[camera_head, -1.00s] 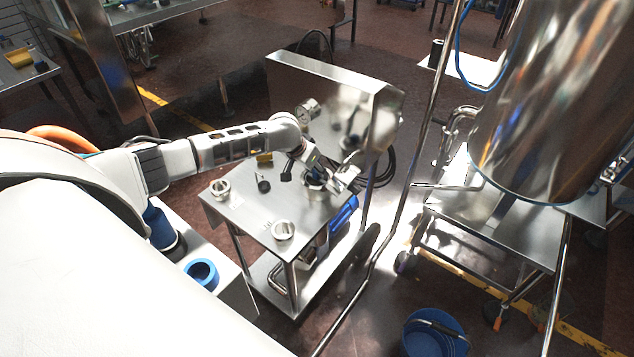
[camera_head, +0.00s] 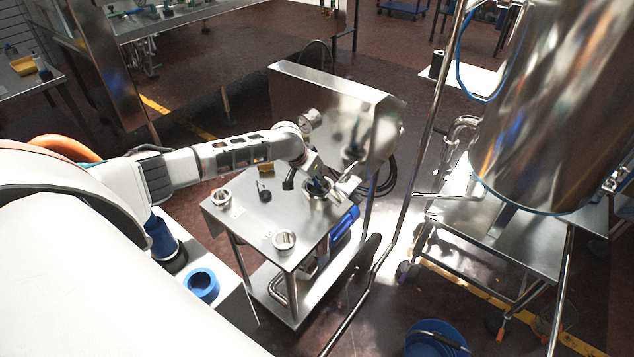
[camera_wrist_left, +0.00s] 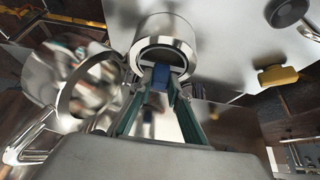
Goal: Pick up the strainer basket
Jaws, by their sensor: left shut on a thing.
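The strainer basket, which I take to be the short open steel cylinder (camera_wrist_left: 178,28), is at the fingertips in the left wrist view. In the head view it (camera_head: 318,190) is at the far right corner of the steel cart top, partly hidden by my gripper. My left gripper (camera_wrist_left: 160,78) is shut on its near wall, with a blue piece showing between the fingers. It also shows in the head view (camera_head: 316,184). I cannot tell whether the basket touches the cart top. My right gripper is not in view.
Two similar steel rings (camera_head: 284,240) (camera_head: 221,196), a black tool (camera_head: 264,193) and a yellow block (camera_head: 266,168) are on the cart top (camera_head: 250,222). A shiny part with a handle (camera_wrist_left: 85,92) is close beside the gripper. A steel housing (camera_head: 345,110) stands behind.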

